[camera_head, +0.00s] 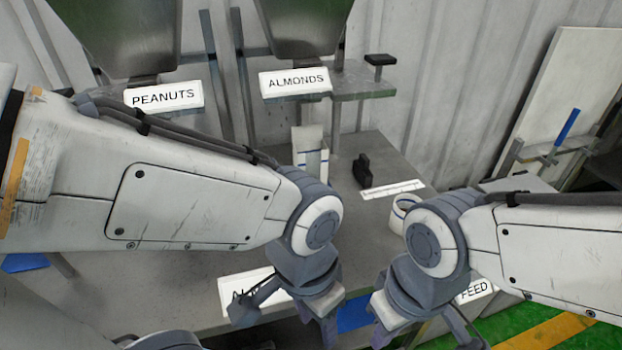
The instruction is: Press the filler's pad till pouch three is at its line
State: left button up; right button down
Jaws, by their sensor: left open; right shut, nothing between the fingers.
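A white open-topped pouch (310,158) with a blue line stands on the grey bench below the ALMONDS hopper. Its fill level cannot be told. A second white pouch or ring (402,212) with a blue line is nearer, partly behind my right arm. A flat black pad (380,60) sits on a short post on the shelf, right of the ALMONDS label. My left gripper (287,318) is open and empty at the bench's front edge, pointing down. My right gripper (425,338) is shut and empty to its right, its tips near the bottom edge. Both are far from the pad.
Hoppers labelled PEANUTS (163,96) and ALMONDS (295,82) hang at the back. A black upright piece (362,170) and a white printed strip (392,189) are on the bench (385,150). A FEED label (474,290) shows by my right arm. My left arm hides much of the bench.

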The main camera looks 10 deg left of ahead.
aim_at(378, 60)
jog(key=z, duration=0.05)
jog(key=k, duration=0.5)
jog(key=u, duration=1.3)
jog(key=i, duration=0.65)
jog(key=z, duration=1)
